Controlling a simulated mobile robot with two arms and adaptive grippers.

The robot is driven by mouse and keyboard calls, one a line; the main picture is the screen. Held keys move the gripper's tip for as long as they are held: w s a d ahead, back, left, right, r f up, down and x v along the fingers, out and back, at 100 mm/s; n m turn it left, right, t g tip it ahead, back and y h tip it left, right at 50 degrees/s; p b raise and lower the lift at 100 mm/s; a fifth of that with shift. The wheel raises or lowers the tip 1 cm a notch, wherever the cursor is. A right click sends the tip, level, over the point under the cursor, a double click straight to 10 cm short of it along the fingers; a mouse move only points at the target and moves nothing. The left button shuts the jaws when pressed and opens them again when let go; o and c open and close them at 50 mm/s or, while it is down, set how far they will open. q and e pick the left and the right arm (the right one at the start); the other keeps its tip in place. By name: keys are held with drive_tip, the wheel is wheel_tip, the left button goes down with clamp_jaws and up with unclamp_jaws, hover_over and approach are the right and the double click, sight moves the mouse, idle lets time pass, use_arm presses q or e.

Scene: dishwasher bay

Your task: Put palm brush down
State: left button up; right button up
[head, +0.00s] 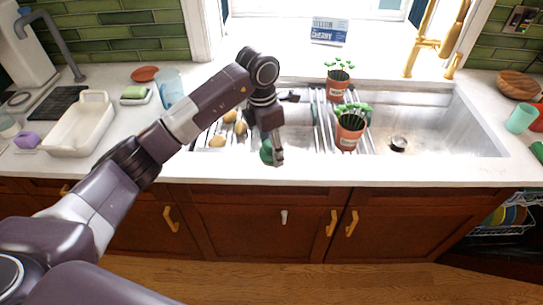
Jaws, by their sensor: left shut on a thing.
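My left gripper (276,150) reaches in from the left and points down over the front edge of the sink. It is shut on a green rounded thing, which looks like the palm brush (265,151). The brush shows just left of the fingers, near the counter's front rim, partly hidden by the gripper. I cannot tell whether it touches the surface below. My right gripper is not in view.
The steel sink (440,125) has a rack with several potatoes (218,141) and two potted seedlings (349,131). On the left counter (125,160) are a white dish (78,133), a sponge on a holder (135,92) and a blue glass (169,86). Cups stand far right.

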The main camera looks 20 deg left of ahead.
sight(269, 143)
use_arm(q)
wheel_tip(269, 143, down, 4)
drive_tip(key=shift+p, duration=0.5)
drive_tip(key=shift+f, duration=0.1)
drive_tip(key=o, duration=1)
drive_tip(key=shift+r, duration=0.2)
drive_tip(key=shift+a+r+b, duration=0.1)
drive_tip(key=shift+r+b, duration=0.25)
drive_tip(key=shift+r, duration=0.05)
drive_tip(key=r+b, duration=0.1)
drive_tip(key=r, duration=0.2)
drive_tip(key=r+b, duration=0.1)
drive_tip(key=r, duration=0.2)
drive_tip(key=s+r+b, duration=0.1)
drive_tip(key=r, duration=0.2)
drive_tip(key=shift+a+r, duration=0.3)
drive_tip(key=shift+a, duration=0.1)
drive_tip(key=shift+r, duration=0.7)
